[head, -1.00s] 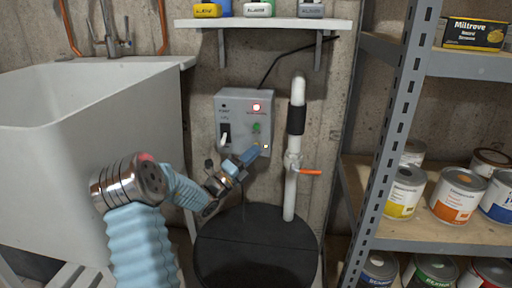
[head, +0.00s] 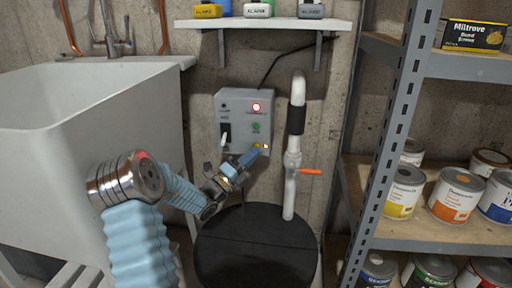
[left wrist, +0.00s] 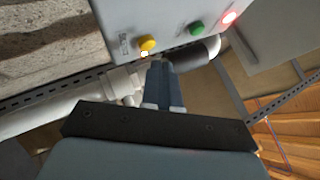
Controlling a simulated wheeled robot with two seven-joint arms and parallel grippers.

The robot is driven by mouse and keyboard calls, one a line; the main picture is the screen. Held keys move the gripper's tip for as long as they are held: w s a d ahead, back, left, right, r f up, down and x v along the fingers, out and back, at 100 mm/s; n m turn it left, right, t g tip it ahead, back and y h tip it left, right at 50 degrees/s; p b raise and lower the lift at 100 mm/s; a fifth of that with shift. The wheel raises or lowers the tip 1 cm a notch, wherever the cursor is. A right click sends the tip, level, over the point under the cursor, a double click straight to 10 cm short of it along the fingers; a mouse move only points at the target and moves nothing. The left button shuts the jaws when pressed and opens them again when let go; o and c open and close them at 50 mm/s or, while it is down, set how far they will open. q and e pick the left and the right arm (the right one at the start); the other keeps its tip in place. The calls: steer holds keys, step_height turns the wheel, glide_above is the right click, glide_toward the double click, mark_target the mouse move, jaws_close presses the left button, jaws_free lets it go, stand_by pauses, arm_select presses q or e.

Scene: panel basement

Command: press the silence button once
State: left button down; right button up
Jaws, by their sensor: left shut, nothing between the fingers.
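The grey control box (head: 240,118) is on the concrete wall. Its yellow button (head: 257,146), low on the right, also shows in the left wrist view (left wrist: 147,43); I cannot read its label. Above it are a green button (head: 256,127) and a lit red lamp (head: 256,107). A black switch (head: 225,135) with a pale lever is at the left of the box. My left gripper (head: 251,156) is shut and empty, its tips just below the yellow button. In the left wrist view the tips (left wrist: 161,64) appear apart from the button. My right gripper is not in view.
A black round lid (head: 255,255) lies below the box. A white pipe (head: 291,180) with an orange handle (head: 310,171) rises to the right. A white sink (head: 90,130) stands left, metal shelving with paint cans (head: 458,195) right, and a shelf (head: 262,24) above.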

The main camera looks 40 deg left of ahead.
arm_select(q)
steer(key=s+d, duration=0.1)
steer(key=s, duration=0.1)
steer(key=s+d+p, duration=0.1)
steer(key=s, duration=0.1)
steer(key=shift+s+d, duration=0.2)
stand_by(1.0)
